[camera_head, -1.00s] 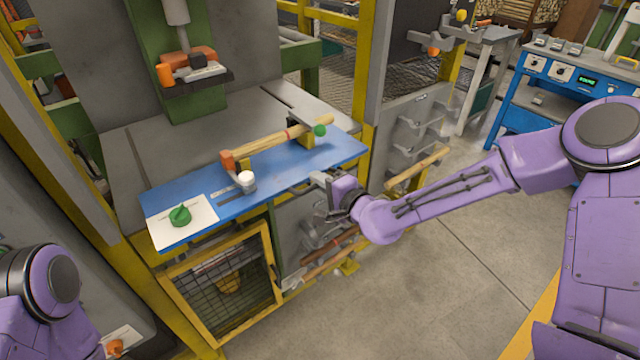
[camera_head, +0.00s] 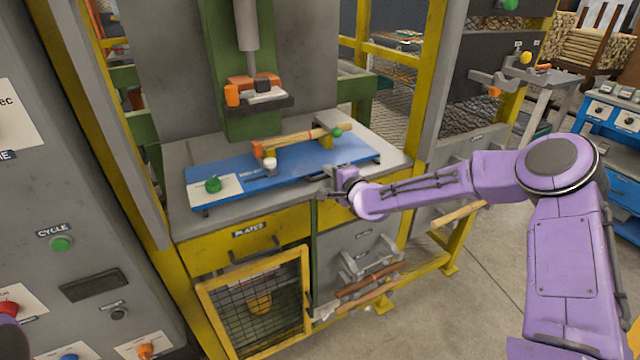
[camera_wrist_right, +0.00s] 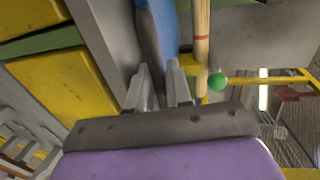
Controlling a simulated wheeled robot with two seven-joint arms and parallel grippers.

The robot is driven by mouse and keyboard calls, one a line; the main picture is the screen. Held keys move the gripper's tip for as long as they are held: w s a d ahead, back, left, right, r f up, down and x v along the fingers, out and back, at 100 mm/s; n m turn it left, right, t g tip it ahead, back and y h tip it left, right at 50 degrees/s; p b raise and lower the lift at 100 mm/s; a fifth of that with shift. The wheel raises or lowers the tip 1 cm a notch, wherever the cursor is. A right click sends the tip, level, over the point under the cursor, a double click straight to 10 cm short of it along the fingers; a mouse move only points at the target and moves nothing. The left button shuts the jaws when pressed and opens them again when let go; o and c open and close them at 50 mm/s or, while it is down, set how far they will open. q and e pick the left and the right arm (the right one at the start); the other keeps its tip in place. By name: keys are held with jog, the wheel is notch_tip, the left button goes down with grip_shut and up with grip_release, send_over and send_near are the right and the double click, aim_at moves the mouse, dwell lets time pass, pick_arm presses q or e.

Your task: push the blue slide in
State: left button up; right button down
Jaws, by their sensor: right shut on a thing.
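The blue slide (camera_head: 300,170) is a flat plate over the grey machine bed, with its front edge close to the bed's front edge. My right gripper (camera_head: 326,183) is at the slide's front edge, right of its middle. My left gripper is out of view.
A turned wood piece (camera_head: 298,139) lies across the slide, with a green ball knob (camera_head: 337,132) by its right end. A white knob (camera_head: 270,163) and a green knob (camera_head: 213,185) are on the slide. The green press (camera_head: 222,60) stands behind. Yellow posts flank the bed.

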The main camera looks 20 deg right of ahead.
jog(key=shift+w, duration=0.3)
jog(key=c, duration=1.2)
grip_release()
jog(key=shift+c, duration=0.2)
jog(key=shift+s+a, duration=0.1)
jog(key=shift+s, duration=0.05)
